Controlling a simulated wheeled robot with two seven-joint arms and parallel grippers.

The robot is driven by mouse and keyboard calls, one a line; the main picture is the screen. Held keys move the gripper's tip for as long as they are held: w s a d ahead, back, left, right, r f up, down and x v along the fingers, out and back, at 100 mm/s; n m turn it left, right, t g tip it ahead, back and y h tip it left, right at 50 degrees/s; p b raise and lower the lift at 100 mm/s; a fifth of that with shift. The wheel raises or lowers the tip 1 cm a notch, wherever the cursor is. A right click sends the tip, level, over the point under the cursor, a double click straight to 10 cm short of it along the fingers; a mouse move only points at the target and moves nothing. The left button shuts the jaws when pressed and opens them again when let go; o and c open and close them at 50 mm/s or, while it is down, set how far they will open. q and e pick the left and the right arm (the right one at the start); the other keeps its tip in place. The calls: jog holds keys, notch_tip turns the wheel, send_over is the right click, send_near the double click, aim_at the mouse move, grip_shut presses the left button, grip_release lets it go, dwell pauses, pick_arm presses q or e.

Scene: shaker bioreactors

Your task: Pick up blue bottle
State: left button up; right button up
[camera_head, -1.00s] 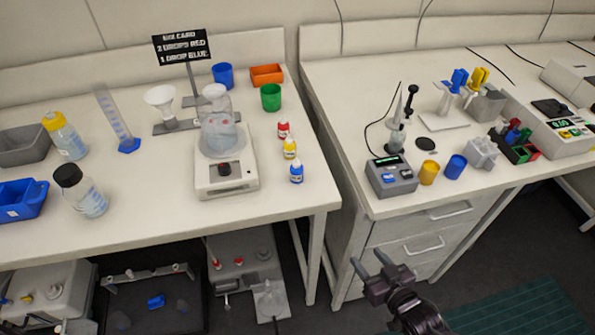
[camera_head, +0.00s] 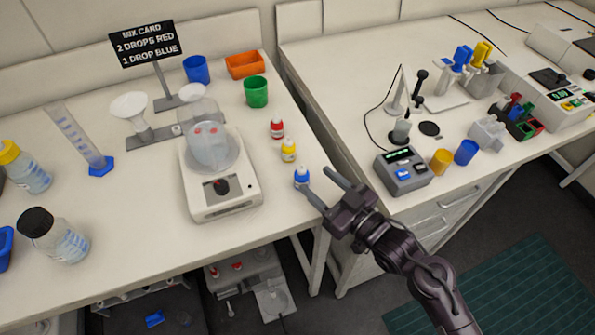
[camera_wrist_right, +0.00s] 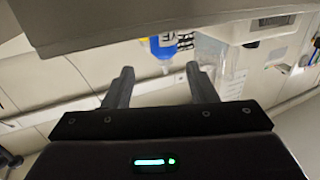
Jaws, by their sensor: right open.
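The small blue bottle (camera_head: 302,176) stands upright near the right front edge of the left bench. My right gripper (camera_head: 319,184) is open and empty at this edge, with its fingertips pointing toward the bottle. One fingertip looks very close to the bottle in the head view; I cannot tell whether it touches. In the right wrist view the blue bottle (camera_wrist_right: 163,48) shows just beyond and between the two open fingers of my right gripper (camera_wrist_right: 160,72). My left gripper is not in view.
A yellow bottle (camera_head: 288,150) and a red bottle (camera_head: 277,127) stand in a row behind the blue one. A stirrer plate (camera_head: 221,203) with a flask is to the left. A gap separates the benches; a grey device (camera_head: 403,172) stands on the right bench.

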aim_at(305, 174)
jog(key=shift+r+p+x, duration=0.2)
jog(key=shift+p+x, duration=0.3)
jog(key=shift+x, duration=0.6)
jog(key=x, duration=0.2)
jog(key=shift+a+f+p, duration=0.15)
jog(key=shift+a+p, duration=0.2)
jog(key=shift+a, duration=0.05)
jog(key=shift+w+a+f, duration=0.1)
jog(key=shift+w+a, duration=0.15)
jog(key=shift+w, duration=0.05)
jog(key=c, duration=0.9)
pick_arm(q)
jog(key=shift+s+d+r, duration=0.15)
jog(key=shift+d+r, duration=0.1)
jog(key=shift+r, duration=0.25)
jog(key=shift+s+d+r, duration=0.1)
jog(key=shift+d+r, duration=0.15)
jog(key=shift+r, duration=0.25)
